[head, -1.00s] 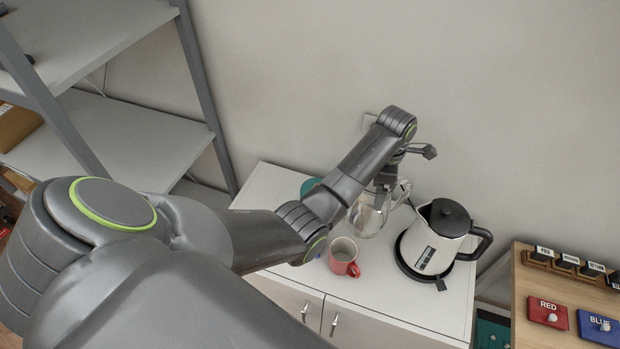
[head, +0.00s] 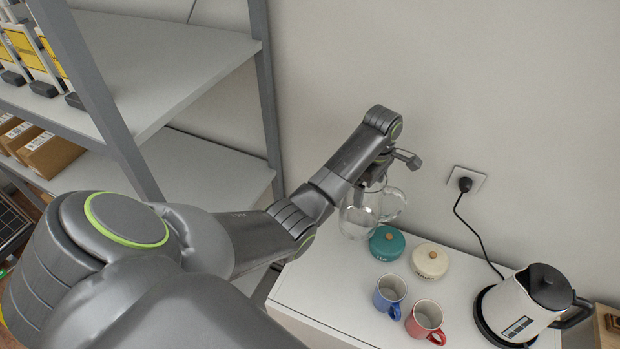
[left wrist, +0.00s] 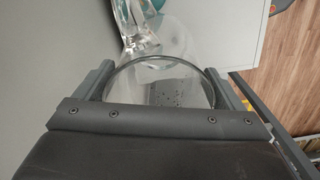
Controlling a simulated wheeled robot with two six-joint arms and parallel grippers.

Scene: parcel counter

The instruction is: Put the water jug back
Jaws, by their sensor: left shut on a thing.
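The clear glass water jug (head: 358,222) is at the back left end of the white cabinet top (head: 330,285), left of the teal lidded jar. Its handle points right. My left gripper (head: 374,182) is shut on the jug near its top. In the left wrist view the jug's round rim (left wrist: 165,62) shows between the two fingers of the left gripper (left wrist: 165,85), with the handle (left wrist: 138,38) at the far side. I cannot tell whether the jug's base touches the cabinet. My right gripper is not in view.
The teal jar (head: 387,243) and a cream jar (head: 430,261) stand close right of the jug. Blue (head: 388,297) and red (head: 425,320) mugs stand in front. A kettle (head: 525,305) is far right. Grey shelving (head: 205,165) rises on the left.

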